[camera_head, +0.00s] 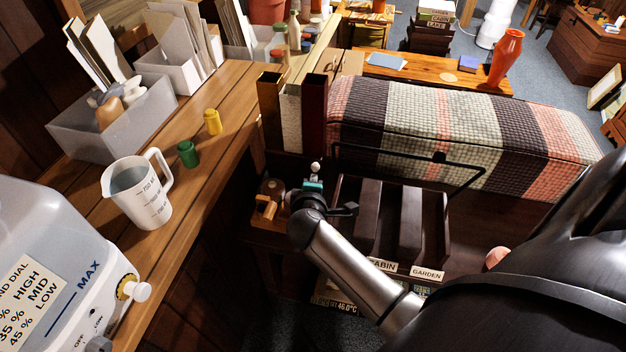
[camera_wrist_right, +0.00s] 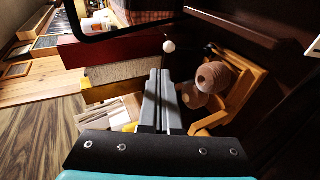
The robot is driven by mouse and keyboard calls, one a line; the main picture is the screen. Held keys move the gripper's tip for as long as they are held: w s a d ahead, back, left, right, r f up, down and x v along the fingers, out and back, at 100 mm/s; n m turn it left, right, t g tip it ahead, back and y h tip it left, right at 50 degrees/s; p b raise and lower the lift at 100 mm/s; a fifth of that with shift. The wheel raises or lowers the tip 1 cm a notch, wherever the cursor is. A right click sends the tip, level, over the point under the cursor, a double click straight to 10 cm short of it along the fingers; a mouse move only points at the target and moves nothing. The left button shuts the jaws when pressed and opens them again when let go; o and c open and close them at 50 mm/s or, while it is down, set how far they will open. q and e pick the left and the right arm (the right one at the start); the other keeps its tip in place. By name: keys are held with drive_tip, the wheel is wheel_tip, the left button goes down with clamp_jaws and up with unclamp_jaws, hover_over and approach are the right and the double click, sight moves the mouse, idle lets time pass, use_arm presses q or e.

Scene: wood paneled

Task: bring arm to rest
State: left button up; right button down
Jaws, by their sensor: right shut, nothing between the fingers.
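My right arm (camera_head: 355,265) reaches in from the lower right of the head view. Its gripper (camera_head: 314,180) is over a small dark wooden stand beside the dark rack. In the right wrist view the two grey fingers (camera_wrist_right: 160,100) lie together, shut and empty. A white ball-shaped knob (camera_wrist_right: 169,46) is just beyond the fingertips. A wooden holder with brown round pieces (camera_wrist_right: 213,77) is to their right. I cannot tell whether the fingers touch anything. My left gripper is in neither view.
A wooden counter (camera_head: 225,105) on the left holds a measuring jug (camera_head: 137,190), green and yellow jars, and a humidifier (camera_head: 60,270). A dark rack (camera_head: 430,225) with labels stands right of the gripper. A woven bench (camera_head: 455,130) is behind.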

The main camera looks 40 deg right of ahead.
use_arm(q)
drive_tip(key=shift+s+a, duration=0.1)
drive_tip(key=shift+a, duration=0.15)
use_arm(e)
drive_tip(key=shift+s+a+r, duration=0.2)
drive_tip(key=shift+s, duration=0.05)
drive_tip(key=s+a+r+m+g+y, duration=0.1)
drive_tip(key=s+a+m+g+y, duration=0.25)
drive_tip(key=s+a, duration=0.6)
drive_tip(key=s+a+r+m+g+y, duration=0.1)
drive_tip(key=s+a+m+g+y, duration=0.3)
drive_tip(key=s, duration=1)
wheel_tip(320, 180, down, 28)
drive_tip(key=s+b, duration=0.2)
drive_tip(key=b, duration=0.3)
use_arm(q)
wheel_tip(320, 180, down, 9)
drive_tip(key=b, duration=0.3)
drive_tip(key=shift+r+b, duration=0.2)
drive_tip(key=shift+b, duration=0.1)
use_arm(e)
drive_tip(key=s+d+f+g, duration=0.1)
drive_tip(key=s+f, duration=1.4)
drive_tip(key=f, duration=0.2)
drive_tip(key=shift+d+n, duration=0.35)
drive_tip(key=shift+d, duration=0.05)
